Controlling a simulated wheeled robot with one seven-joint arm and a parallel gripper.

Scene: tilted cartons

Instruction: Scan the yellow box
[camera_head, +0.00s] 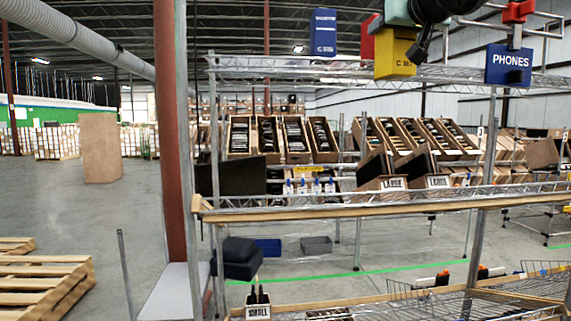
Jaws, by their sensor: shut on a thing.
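A yellow box (395,53) with dark lettering is at the top of the view, above the top rail of the wire shelving. A teal-grey object (399,12) is just above it and a red surface (369,38) shows behind its left side.
A metal rack (345,205) with a wooden edge crosses the front. A blue "PHONES" box (509,63) and another blue box (323,32) flank the yellow one. Tilted cartons (268,138) stand behind. A red post (170,130) is left; open floor (75,215) lies beyond.

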